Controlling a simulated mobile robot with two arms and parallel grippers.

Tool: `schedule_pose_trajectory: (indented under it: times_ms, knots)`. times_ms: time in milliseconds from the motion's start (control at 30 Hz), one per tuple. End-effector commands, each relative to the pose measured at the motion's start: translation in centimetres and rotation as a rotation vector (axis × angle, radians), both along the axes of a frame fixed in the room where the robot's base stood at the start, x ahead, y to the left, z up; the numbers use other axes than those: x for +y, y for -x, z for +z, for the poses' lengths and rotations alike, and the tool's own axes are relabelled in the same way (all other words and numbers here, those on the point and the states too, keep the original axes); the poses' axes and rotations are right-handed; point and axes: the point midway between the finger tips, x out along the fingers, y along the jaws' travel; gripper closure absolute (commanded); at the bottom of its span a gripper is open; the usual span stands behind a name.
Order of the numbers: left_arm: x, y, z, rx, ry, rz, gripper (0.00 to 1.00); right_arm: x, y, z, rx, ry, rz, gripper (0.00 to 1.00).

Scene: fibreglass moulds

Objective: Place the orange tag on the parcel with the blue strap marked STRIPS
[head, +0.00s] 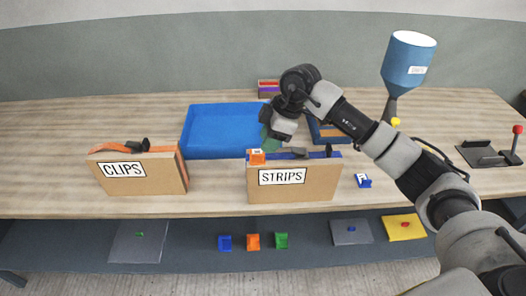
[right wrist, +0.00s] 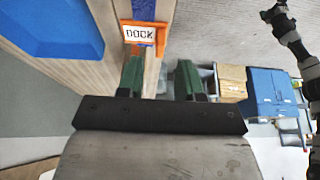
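The parcel marked STRIPS (head: 295,188) stands upright near the front of the table, with a blue strap (head: 322,155) and dark buckle along its top. The orange tag (head: 257,157) sits at the left end of its top edge. In the right wrist view the tag (right wrist: 146,34) reads DOCK and lies against the blue strap (right wrist: 143,9). My right gripper (head: 268,143) is just above and behind the tag. Its green fingers (right wrist: 160,76) are apart with nothing between them; the tag lies beyond their tips. My left gripper is not seen.
The CLIPS parcel (head: 140,176) with an orange strap stands to the left. A blue tray (head: 220,118) lies behind. A blue tag (head: 363,181) lies right of the STRIPS parcel. A blue hopper (head: 408,62) stands back right. Small coloured tags lie on the lower shelf (head: 190,240).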

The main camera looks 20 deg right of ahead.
Motion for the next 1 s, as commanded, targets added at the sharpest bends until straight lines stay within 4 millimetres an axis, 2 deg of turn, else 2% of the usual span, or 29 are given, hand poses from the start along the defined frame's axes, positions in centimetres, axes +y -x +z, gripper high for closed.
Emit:
schedule_pose_trajectory:
  times_ms: [200, 400, 1000]
  knots:
    - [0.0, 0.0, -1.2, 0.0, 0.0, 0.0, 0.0, -1.7, 0.5, 4.1, -0.003, 0.0, 0.0, 0.64]
    - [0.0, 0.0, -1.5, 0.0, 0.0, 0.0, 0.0, -2.5, 0.7, 6.3, -0.001, 0.0, 0.001, 0.64]
    - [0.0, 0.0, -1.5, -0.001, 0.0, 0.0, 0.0, -2.7, 0.8, 6.7, 0.001, 0.0, 0.0, 0.64]
